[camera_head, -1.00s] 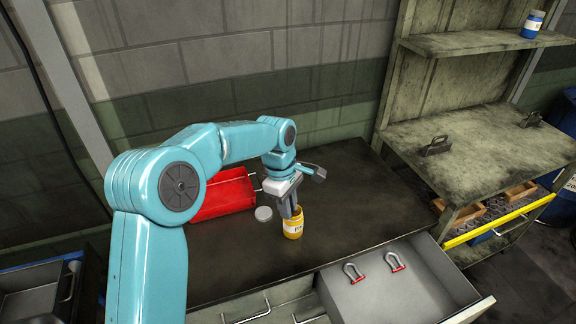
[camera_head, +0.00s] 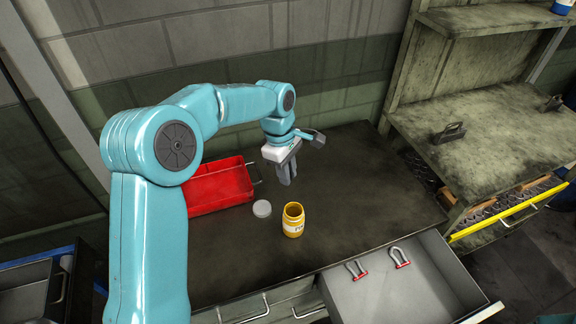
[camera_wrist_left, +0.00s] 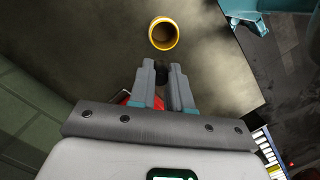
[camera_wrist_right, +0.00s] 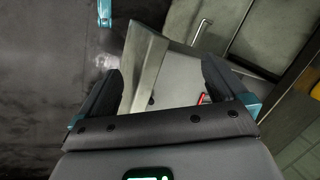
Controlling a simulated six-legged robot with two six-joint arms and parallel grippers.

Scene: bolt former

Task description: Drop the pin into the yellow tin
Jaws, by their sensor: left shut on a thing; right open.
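The yellow tin (camera_head: 293,222) stands upright and open on the dark bench top, with a pale label. The left wrist view looks down into its mouth; its rim (camera_wrist_left: 151,38) lies beyond my fingertips. My left gripper (camera_head: 287,182) is above the bench, behind the tin and apart from it. It also shows in the left wrist view (camera_wrist_left: 161,68), shut on a small dark thing, seemingly the pin (camera_wrist_left: 160,73), mostly hidden by the fingers. My right gripper (camera_wrist_right: 160,75) is open and empty in its wrist view.
A round grey lid (camera_head: 262,208) lies left of the tin. A red tray (camera_head: 218,188) stands behind it. A shelf unit (camera_head: 475,140) stands right. Bench right of the tin is clear.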

